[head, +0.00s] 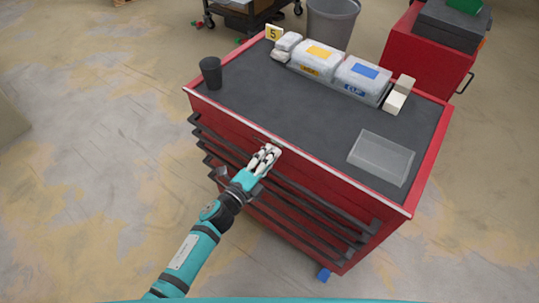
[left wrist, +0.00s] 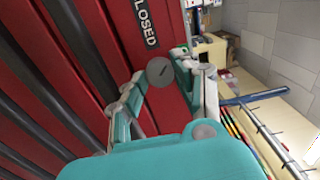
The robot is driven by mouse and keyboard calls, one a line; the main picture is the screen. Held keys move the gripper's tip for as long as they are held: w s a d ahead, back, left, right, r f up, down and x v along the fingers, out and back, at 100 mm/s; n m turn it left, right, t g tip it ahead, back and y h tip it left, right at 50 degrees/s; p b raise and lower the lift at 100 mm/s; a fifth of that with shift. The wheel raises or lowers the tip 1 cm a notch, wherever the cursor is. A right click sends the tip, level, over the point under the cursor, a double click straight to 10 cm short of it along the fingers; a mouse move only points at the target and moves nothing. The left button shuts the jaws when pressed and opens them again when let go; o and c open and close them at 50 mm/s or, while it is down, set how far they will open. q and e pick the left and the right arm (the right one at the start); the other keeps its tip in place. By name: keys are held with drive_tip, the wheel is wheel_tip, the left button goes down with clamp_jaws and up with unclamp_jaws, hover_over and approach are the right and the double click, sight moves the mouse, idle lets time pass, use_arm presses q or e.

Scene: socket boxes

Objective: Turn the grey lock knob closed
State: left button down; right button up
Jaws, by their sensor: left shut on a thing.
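The grey lock knob (left wrist: 160,71) is a round disc with a short dark slanted mark, on the red cabinet front in the left wrist view. A black label reading "CLOSED" (left wrist: 146,22) is just above it in that view. My left gripper (left wrist: 168,80) is shut on the knob, with one finger on each side. In the head view my left gripper (head: 267,155) is at the upper front edge of the red cabinet (head: 330,245), and it hides the knob there. My right gripper is not in view.
Dark drawer handles (head: 300,200) run along the cabinet front beside the gripper. On the dark top are a black cup (head: 211,73), lidded clear boxes (head: 318,59), white blocks (head: 396,100) and a clear tray (head: 381,158). The floor left of the cabinet is clear.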

use_arm(q)
drive_tip(key=n+p, duration=0.1)
drive_tip(key=n, duration=0.2)
drive_tip(key=shift+n, duration=0.4)
drive_tip(key=n+p, duration=0.1)
drive_tip(key=n, duration=0.3)
drive_tip(key=shift+n, duration=0.4)
drive_tip(key=c, duration=1)
unclamp_jaws()
drive_tip(key=shift+a, duration=0.1)
drive_tip(key=shift+s+a+f, duration=0.1)
drive_tip(key=shift+s+a, duration=0.05)
drive_tip(key=shift+s, duration=0.2)
drive_tip(key=v, duration=1.1)
drive_tip(key=shift+a, duration=0.1)
